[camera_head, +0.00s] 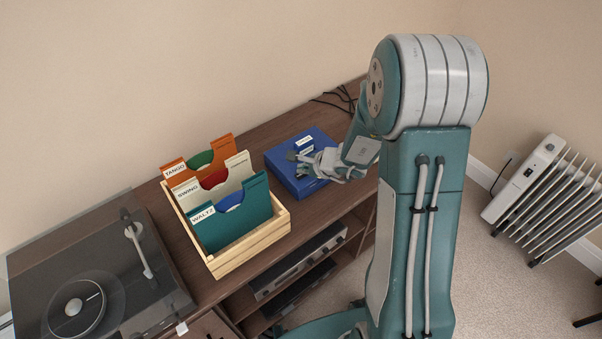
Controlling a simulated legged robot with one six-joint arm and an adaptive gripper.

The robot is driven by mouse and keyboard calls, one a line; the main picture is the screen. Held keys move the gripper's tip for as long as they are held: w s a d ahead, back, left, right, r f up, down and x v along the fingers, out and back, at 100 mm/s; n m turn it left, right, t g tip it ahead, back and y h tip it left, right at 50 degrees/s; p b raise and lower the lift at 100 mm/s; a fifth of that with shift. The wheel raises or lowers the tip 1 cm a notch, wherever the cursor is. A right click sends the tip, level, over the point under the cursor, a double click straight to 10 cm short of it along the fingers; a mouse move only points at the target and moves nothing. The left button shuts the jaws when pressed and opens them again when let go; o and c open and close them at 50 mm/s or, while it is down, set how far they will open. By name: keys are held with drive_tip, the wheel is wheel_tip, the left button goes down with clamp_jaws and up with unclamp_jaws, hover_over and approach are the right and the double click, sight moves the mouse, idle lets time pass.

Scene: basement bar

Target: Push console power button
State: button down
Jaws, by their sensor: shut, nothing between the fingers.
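A flat blue box (284,172) with small white labels and dark parts on its top lies on the wooden cabinet, and it may be the console. My gripper (306,161) is shut and empty, over the right part of the box's top. I cannot tell whether its fingertips touch the surface. The gripper hides part of the box top, and I cannot make out which part is a power button.
A wooden crate (243,261) with labelled dividers stands left of the box. A turntable (110,270) is at far left. Silver audio equipment (300,262) sits on the shelf below. Cables (340,98) lie behind the box. A white radiator (525,181) stands on the right.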

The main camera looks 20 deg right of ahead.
sight(303, 175)
drive_tip(key=shift+f, duration=0.35)
idle(0.4)
drive_tip(key=shift+r, duration=0.65)
drive_tip(key=shift+r, duration=3)
